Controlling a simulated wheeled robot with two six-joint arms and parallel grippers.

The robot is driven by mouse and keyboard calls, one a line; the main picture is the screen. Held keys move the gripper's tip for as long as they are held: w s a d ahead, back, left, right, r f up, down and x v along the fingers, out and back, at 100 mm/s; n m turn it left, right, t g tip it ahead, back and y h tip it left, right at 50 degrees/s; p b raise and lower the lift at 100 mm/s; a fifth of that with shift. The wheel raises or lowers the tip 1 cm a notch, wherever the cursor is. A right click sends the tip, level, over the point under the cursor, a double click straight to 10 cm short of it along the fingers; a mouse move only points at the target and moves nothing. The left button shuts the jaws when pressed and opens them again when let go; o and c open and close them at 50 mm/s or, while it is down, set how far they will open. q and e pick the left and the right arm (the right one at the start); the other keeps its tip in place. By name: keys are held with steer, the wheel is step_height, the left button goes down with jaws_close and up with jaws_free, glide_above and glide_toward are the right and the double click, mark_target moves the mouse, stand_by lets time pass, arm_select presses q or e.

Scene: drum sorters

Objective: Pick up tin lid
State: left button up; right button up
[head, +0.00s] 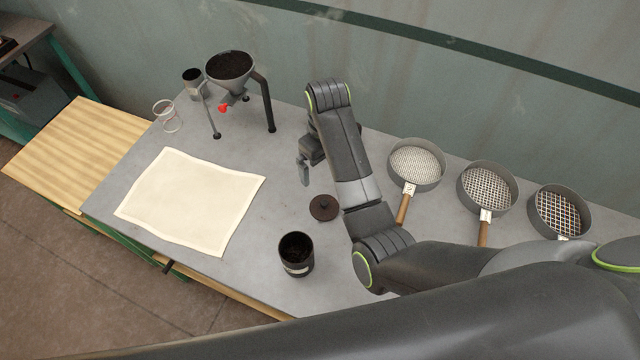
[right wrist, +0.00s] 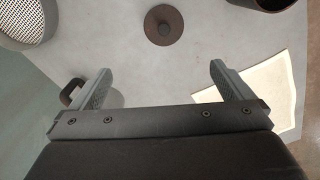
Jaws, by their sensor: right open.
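The tin lid, a dark brown disc with a small knob (head: 323,207), lies flat on the grey table. It also shows at the top middle of the right wrist view (right wrist: 163,26). My right gripper (head: 304,171) is above the table, behind and slightly left of the lid in the head view. In the right wrist view its two fingers (right wrist: 160,72) are wide apart with nothing between them, and the lid lies beyond their tips. A dark open tin with a pale label (head: 296,268) stands upright in front of the lid. My left gripper is not in view.
A cream sheet (head: 190,200) lies to the left. A funnel on a stand (head: 230,68), a small dark tin (head: 192,80) and a clear ring-like vessel (head: 166,118) are at the back left. Several handled sieves (head: 414,184) stand right of my arm.

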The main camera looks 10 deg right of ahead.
step_height(320, 180, down, 4)
steer(key=s+r+b, duration=0.1)
steer(key=b, duration=0.4)
glide_above(324, 203)
steer(key=f, duration=0.4)
steer(key=shift+w+d+f, duration=0.1)
steer(key=shift+w+f, duration=0.2)
steer(key=shift+f, duration=0.05)
step_height(324, 203, down, 3)
steer(key=shift+f+p, duration=0.2)
steer(key=shift+p, duration=0.1)
steer(key=shift+f, duration=0.45)
steer(key=f, duration=0.2)
steer(key=f+p, duration=0.1)
steer(key=f, duration=0.1)
steer(key=shift+s+f, duration=0.1)
steer(key=shift+s, duration=0.2)
steer(key=shift+f, duration=0.4)
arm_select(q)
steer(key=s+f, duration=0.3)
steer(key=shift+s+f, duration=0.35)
arm_select(e)
steer(key=c, duration=1)
